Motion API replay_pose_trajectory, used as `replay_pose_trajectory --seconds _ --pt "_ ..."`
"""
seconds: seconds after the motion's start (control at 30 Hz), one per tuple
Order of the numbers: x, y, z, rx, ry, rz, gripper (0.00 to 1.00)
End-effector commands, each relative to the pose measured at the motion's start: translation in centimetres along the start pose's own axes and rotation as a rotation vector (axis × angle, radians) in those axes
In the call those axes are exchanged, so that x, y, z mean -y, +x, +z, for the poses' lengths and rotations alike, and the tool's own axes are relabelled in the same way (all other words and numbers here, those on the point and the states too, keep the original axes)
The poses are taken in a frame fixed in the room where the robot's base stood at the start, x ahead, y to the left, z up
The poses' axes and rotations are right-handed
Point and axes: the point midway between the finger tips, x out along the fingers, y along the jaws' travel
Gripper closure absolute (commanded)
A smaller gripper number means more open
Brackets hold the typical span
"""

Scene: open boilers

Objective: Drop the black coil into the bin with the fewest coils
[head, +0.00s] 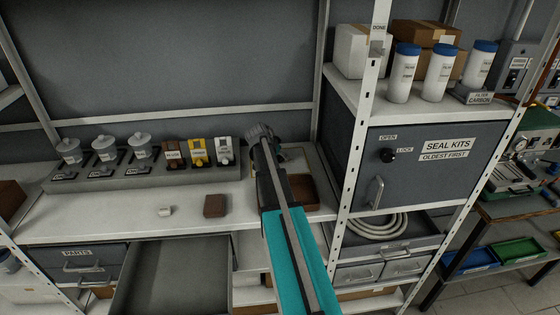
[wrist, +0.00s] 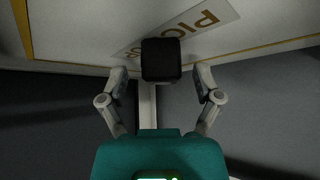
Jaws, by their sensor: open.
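In the wrist view a black block-shaped piece (wrist: 160,60), apparently the black coil, stands on a pale surface with a yellow border and printed letters. My gripper (wrist: 161,76) is open, with one finger on each side just short of the block. No finger visibly touches it. In the head view my gripper (head: 261,134) is at the back of the bench, largely hidden by my arm, and the black block cannot be made out there. I cannot tell which container holds the fewest coils.
A brown block (head: 214,206) and a small white block (head: 165,211) lie on the bench. Valves with brown, yellow and white coils stand on a grey rack (head: 150,178). A brown tray (head: 308,193) is right of my arm. An open drawer (head: 175,280) juts out below.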

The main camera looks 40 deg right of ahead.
Motion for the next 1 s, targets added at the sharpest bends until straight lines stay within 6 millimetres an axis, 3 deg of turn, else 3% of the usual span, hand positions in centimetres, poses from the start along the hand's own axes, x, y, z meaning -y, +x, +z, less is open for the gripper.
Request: replay_pose_trajectory --seconds 0.57,1.0 --pt "-0.02 0.03 -0.02 0.000 0.000 0.000 0.17" --pt "-0.01 0.02 -0.01 0.000 0.000 0.000 0.99"
